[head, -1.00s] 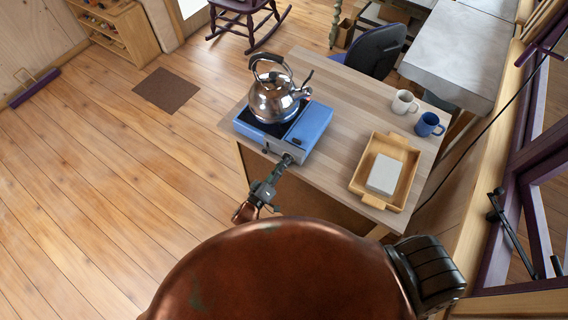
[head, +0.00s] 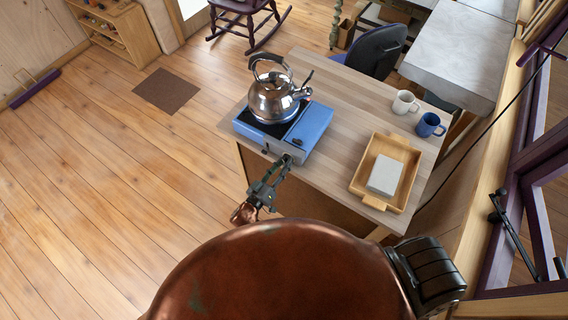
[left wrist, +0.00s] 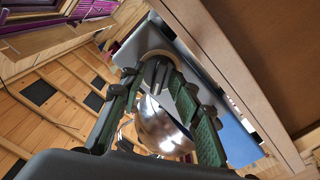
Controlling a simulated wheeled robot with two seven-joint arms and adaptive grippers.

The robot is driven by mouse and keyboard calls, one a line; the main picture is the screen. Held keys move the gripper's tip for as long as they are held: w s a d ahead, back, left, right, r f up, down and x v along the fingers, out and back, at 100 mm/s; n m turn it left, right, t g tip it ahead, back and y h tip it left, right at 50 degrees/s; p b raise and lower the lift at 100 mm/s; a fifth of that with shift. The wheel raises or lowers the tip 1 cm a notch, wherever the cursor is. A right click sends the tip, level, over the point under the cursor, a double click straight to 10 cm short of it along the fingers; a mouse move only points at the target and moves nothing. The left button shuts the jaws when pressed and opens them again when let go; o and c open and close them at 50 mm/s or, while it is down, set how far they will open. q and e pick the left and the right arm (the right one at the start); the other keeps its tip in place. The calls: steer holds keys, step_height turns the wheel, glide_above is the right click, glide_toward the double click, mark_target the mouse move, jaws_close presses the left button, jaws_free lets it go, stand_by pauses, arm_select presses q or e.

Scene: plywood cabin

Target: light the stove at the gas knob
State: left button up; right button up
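The blue gas stove (head: 305,130) sits at the near left corner of the table, with a shiny kettle (head: 273,100) on its burner. My left gripper (head: 284,164) reaches the stove's front face from below, near its right end. In the left wrist view the gas knob (left wrist: 154,78), a metal bar on a round tan ring, lies between the tips of the left gripper (left wrist: 151,70). The fingers are apart on either side of the knob, and a gap shows on the left side. The kettle (left wrist: 163,128) shows behind the fingers. My right gripper is out of view.
The wooden table (head: 338,95) also holds a wooden tray (head: 357,184) with a pale block (head: 385,175), a white mug (head: 404,103) and a blue mug (head: 429,125). A dark chair (head: 375,52) stands behind it.

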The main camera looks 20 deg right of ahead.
arm_select(q)
steer(key=p+v, duration=0.4)
steer(key=v, duration=0.3)
stand_by(0.5)
stand_by(0.3)
steer(key=s+a+f+n+g+y+b, duration=0.1)
steer(key=s+a+f+y+b, duration=0.2)
steer(key=a+f, duration=0.75)
steer(key=s+a+f+n+y+b, duration=0.15)
steer(key=s+a+f+y, duration=0.35)
steer(key=f, duration=1)
steer(key=s+a+f+g+y+b, duration=0.15)
steer(key=a+f+b, duration=0.25)
steer(key=a+f, duration=0.75)
steer(key=s+a+f+g+y+b, duration=0.1)
steer(key=s+a+f+g+b, duration=0.1)
steer(key=s+a+f, duration=0.4)
steer(key=s+a+f+g+y+b, duration=0.2)
steer(key=s+a+f, duration=0.4)
steer(key=s, duration=1.1)
steer(key=s+a+f+g+y+b, duration=0.2)
steer(key=s+a+f, duration=0.5)
steer(key=s+f, duration=0.4)
steer(key=shift+s+g+b, duration=0.4)
steer(key=shift+s+g, duration=0.2)
steer(key=shift+g, duration=0.25)
